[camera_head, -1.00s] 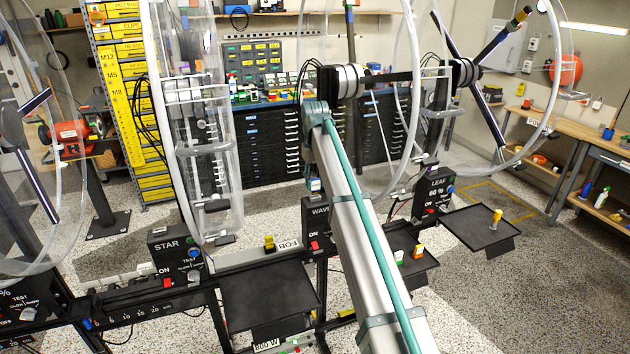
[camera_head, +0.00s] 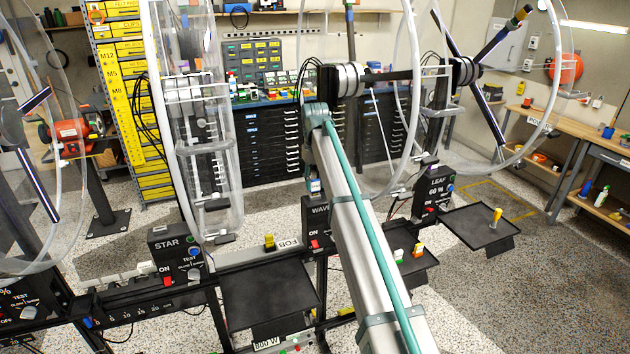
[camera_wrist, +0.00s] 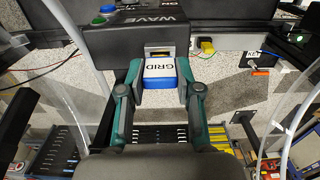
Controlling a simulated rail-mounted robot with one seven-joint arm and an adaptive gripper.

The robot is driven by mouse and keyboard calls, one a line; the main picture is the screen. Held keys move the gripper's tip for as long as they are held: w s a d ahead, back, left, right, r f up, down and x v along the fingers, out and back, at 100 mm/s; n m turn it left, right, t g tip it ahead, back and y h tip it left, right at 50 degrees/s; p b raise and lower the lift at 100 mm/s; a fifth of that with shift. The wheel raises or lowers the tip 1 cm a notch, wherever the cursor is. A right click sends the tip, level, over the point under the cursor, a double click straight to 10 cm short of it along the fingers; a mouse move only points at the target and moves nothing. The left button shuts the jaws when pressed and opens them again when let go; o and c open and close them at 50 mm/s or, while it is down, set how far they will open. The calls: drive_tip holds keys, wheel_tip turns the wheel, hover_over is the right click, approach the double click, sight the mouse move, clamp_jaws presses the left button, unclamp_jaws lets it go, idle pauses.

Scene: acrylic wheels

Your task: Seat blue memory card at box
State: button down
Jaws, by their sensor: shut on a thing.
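The blue memory card (camera_wrist: 160,83) carries a white label reading GRID. My gripper (camera_wrist: 160,70) is shut on it, with a green finger on each side. In the wrist view the card's far edge lies right by a light-rimmed slot (camera_wrist: 160,48) in the black WAVE box (camera_wrist: 120,40). The slot still shows beyond the card; I cannot tell whether they touch. In the head view the WAVE box (camera_head: 315,212) stands left of my arm. A small blue-and-white piece (camera_head: 314,186) shows just above it, but I cannot tell whether it is the held card. My gripper is not clearly visible there.
The STAR box (camera_head: 170,242) stands to the left and the LEAF box (camera_head: 436,185) to the right. Black trays (camera_head: 268,300) project in front of the rail. A clear acrylic wheel (camera_head: 408,110) stands close by. Cables and clear rims flank the gripper in the wrist view.

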drive_tip(key=shift+f, duration=0.6)
drive_tip(key=c, duration=0.7)
unclamp_jaws()
wheel_tip(320, 180, up, 12)
